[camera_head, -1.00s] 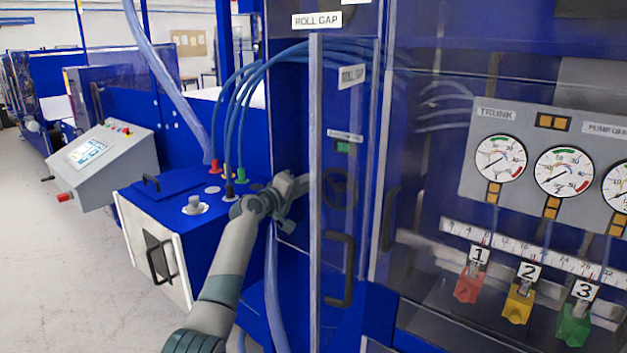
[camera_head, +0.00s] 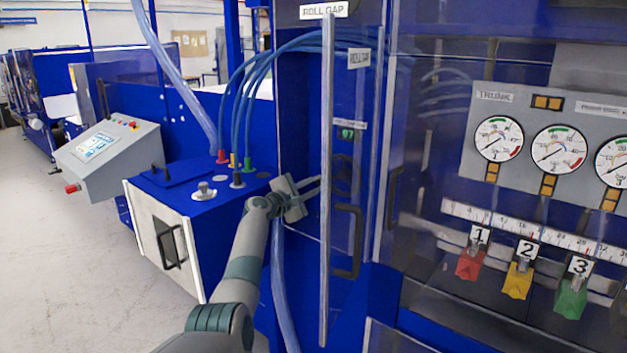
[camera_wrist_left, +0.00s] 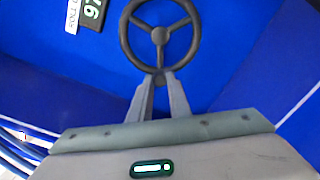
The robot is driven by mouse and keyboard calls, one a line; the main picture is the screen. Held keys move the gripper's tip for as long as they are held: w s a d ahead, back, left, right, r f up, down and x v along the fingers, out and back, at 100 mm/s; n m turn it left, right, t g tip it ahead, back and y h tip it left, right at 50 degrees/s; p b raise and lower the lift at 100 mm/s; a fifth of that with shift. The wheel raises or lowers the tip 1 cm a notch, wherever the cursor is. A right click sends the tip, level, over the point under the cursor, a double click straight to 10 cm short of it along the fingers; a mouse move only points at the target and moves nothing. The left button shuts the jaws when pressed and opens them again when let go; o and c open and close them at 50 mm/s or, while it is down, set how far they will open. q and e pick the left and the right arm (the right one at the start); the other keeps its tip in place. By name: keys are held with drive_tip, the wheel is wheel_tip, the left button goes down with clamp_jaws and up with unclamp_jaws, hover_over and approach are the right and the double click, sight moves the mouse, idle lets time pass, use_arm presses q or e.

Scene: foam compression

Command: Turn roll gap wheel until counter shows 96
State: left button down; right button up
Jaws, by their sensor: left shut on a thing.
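The dark three-spoked roll gap wheel (camera_head: 343,170) is on the blue panel inside the roll gap recess, partly hidden behind the clear door. My left gripper (camera_head: 318,184) reaches in from the left past the door edge. In the left wrist view its fingers (camera_wrist_left: 159,78) are shut on the wheel's rim at the lower side, below a spoke. The green-digit counter (camera_head: 347,134) above the wheel seems to read 97. It also shows, cut off and tilted, in the left wrist view (camera_wrist_left: 92,9). My right gripper is out of view.
The clear door (camera_head: 326,270) stands open, edge towards me, close beside my left wrist; its dark handle (camera_head: 347,242) is right of it. Blue hoses (camera_head: 240,95) arch above my arm. A blue box (camera_head: 190,205) stands left of it. Gauges (camera_head: 559,149) are far right.

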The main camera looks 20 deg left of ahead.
use_arm(q)
drive_tip(key=shift+s+d+f+n+p, duration=0.1)
drive_tip(key=shift+d+f+n+p, duration=0.3)
drive_tip(key=shift+n, duration=0.55)
drive_tip(key=shift+s+d+f+n+p, duration=0.2)
drive_tip(key=shift+f+n+p, duration=0.4)
drive_tip(key=shift+n, duration=0.3)
drive_tip(key=shift+s+d+f+n+p, duration=0.1)
drive_tip(key=shift+d+f+n+p, duration=0.25)
drive_tip(key=shift+n+p, duration=0.45)
drive_tip(key=c, duration=1.6)
unclamp_jaws()
drive_tip(key=shift+c, duration=0.2)
drive_tip(key=shift+w+a, duration=0.1)
drive_tip(key=b+v, duration=0.2)
drive_tip(key=v, duration=1.5)
drive_tip(key=shift+s, duration=0.2)
